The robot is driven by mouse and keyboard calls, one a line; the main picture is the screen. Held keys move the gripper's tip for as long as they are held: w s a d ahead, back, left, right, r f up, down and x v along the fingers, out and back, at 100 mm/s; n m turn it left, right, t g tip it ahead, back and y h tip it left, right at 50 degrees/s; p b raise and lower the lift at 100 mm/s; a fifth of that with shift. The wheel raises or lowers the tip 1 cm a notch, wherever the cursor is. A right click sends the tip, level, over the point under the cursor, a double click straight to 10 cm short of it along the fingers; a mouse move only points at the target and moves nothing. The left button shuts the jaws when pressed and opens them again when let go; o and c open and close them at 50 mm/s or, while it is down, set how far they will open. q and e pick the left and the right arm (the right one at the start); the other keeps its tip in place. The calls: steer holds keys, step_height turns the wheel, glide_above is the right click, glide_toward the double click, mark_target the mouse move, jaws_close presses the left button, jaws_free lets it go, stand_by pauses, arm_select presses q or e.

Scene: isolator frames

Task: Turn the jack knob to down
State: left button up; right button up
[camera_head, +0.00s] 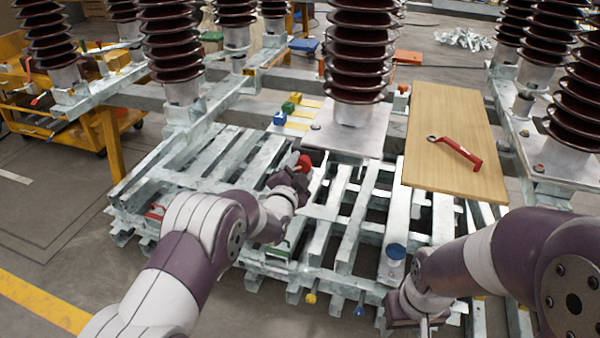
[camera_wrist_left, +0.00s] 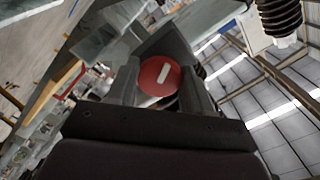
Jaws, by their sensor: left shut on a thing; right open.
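The jack knob appears as a red round knob (camera_head: 304,163) at the middle of the metal frame. In the left wrist view, its red face (camera_wrist_left: 150,78) bears a short white bar, tilted slightly from upright. My left gripper (camera_head: 296,176) is at the knob, with its fingers on either side, shut on it. The fingers hide the knob's lower part and mount. My right gripper (camera_head: 408,312) is open and empty at the frame's front right, partly hidden by its own arm.
A blue round knob (camera_head: 396,252) stands on the frame close to my right gripper. Tall brown ribbed insulators (camera_head: 357,50) rise behind the frame. A yellow cart (camera_head: 85,125) stands at the left.

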arm_select(q)
steer(key=m+b, duration=0.2)
steer(key=m, duration=0.4)
steer(key=m+b, duration=0.2)
steer(key=m, duration=0.4)
steer(key=m+b, duration=0.3)
steer(key=m, duration=0.3)
steer(key=m+b, duration=0.1)
steer(key=m, duration=0.4)
steer(key=shift+d+r+m+b, duration=0.1)
steer(key=shift+m+b, duration=0.3)
steer(key=o, duration=1)
steer(key=shift+o, duration=0.2)
steer(key=shift+s+r, duration=0.1)
